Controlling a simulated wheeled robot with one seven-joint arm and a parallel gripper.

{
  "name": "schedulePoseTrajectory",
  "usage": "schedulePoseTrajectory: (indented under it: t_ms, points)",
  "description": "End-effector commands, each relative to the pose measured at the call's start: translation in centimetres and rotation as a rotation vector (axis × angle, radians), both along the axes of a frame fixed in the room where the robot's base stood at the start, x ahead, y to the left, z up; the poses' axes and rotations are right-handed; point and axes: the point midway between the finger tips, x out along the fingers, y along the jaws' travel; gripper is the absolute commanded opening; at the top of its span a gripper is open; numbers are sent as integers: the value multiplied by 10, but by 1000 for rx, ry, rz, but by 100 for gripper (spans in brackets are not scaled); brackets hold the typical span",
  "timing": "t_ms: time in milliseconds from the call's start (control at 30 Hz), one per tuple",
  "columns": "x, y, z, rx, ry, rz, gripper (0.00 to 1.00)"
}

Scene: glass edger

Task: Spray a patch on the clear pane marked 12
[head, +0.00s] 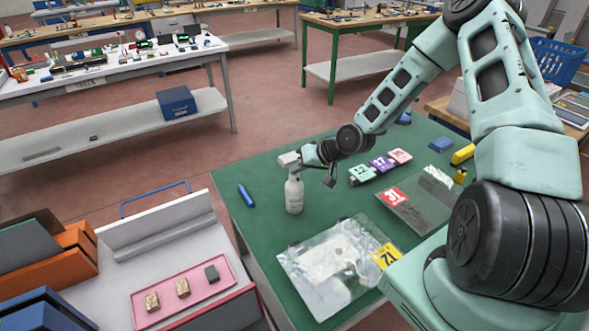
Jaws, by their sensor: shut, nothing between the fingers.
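The clear pane (318,277) with a yellow tag (386,256) lies flat at the front of the green table (258,240). The tag's number is turned in this view and looks like 12. Whitish blotches or reflections show across the pane. A white spray bottle (294,195) stands upright on the table behind and left of the pane. My gripper (309,155) is at the height of the bottle's spray head (288,159), close on its right. It is shut and empty; whether it touches the head I cannot tell.
A darker pane (430,208) with a red tag (392,196) lies to the right. Green, purple and pink number cards (381,164) lie behind it. A blue marker (246,195) lies at the left edge. A cart (160,250) with a pink tray (205,285) stands left.

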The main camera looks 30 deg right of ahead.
Motion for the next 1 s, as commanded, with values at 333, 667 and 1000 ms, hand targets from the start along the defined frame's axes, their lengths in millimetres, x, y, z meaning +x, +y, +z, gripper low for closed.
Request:
schedulePoseTrajectory:
  t_ms: [333,667,1000]
  points:
    - [-7,-2,20,-1,25,0,0]
    - [-4,-2,54,-1,15,-1,0]
    - [-3,-1,57,-2,12,0,0]
